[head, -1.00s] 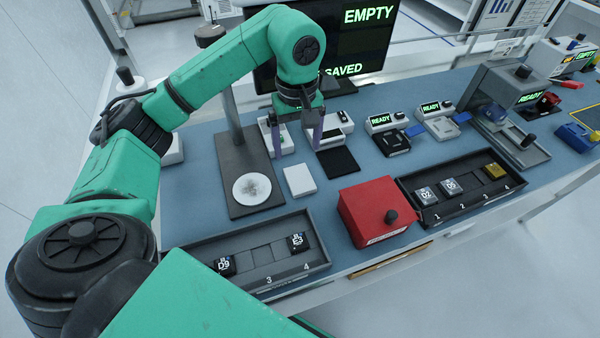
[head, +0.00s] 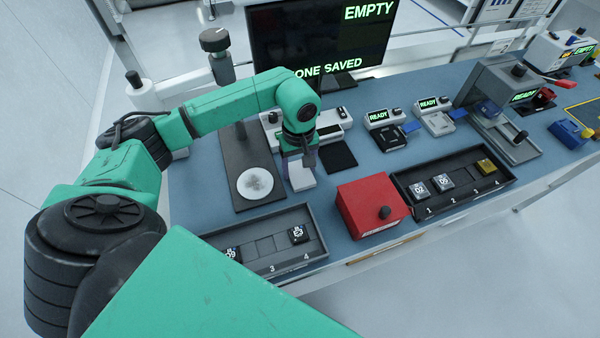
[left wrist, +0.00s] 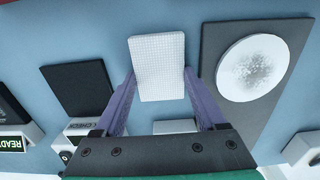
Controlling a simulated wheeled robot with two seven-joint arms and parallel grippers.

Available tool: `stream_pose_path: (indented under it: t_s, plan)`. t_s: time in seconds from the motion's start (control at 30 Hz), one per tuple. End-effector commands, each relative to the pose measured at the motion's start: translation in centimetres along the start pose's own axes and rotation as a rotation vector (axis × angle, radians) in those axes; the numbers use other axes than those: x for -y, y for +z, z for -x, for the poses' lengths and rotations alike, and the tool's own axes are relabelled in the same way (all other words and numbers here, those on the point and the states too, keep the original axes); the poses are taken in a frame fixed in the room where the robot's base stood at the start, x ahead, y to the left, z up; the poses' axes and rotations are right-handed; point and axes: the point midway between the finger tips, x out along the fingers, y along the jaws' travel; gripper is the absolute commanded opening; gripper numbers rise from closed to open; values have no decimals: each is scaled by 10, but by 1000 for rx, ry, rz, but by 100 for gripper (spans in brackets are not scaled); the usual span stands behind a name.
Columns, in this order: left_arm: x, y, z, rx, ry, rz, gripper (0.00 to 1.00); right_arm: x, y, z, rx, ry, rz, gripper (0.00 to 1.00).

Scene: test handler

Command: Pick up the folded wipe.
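The folded wipe (head: 303,184) is a white rectangular pad on the blue bench, just right of the dark stand plate. In the left wrist view the wipe (left wrist: 158,55) shows a fine grid texture and lies between my fingers. My left gripper (head: 300,168) is low over the wipe and points down, hiding part of it in the head view. In the left wrist view the left gripper (left wrist: 160,74) is open, one finger by each long side of the wipe. I cannot tell whether the fingers touch it. My right gripper is not in view.
A dark stand (head: 235,185) with a round pale disc (head: 255,183) is close on the left. A black pad (head: 339,156) lies to the right. A red box (head: 365,205) and a slotted tray (head: 313,240) are nearer the front. A white device (head: 331,121) stands behind.

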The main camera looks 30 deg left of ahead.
Motion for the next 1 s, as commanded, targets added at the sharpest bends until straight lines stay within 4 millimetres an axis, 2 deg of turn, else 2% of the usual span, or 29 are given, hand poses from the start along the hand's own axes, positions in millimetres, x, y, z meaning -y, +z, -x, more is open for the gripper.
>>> stream_pose_path:
  t_s: [0.03, 0.07, 0.3, 0.47, 0.57, 0.73, 0.8, 0.87, 1.0]
  plan:
    - [0, 0, 0, 0, 0, 0, 22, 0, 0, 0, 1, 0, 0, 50]
    - [0, 0, 0, 0, 0, 0, 14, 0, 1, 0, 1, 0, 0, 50]
    - [0, 0, 3, 0, 1, 0, 14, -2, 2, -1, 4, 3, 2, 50]
    - [-1, -1, 20, -3, 4, 1, 14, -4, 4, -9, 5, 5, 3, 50]
    - [-2, -1, 45, -4, 7, 0, 14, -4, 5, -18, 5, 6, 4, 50]
    - [-2, -1, 113, -6, 10, -1, 14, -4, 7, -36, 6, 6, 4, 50]
    - [-1, -1, 144, -6, 8, 1, 14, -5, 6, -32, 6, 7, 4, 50]
    - [0, -1, 167, -6, 4, 1, 14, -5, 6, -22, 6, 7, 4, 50]
    - [0, -1, 193, -3, 1, 1, 14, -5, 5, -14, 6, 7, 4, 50]
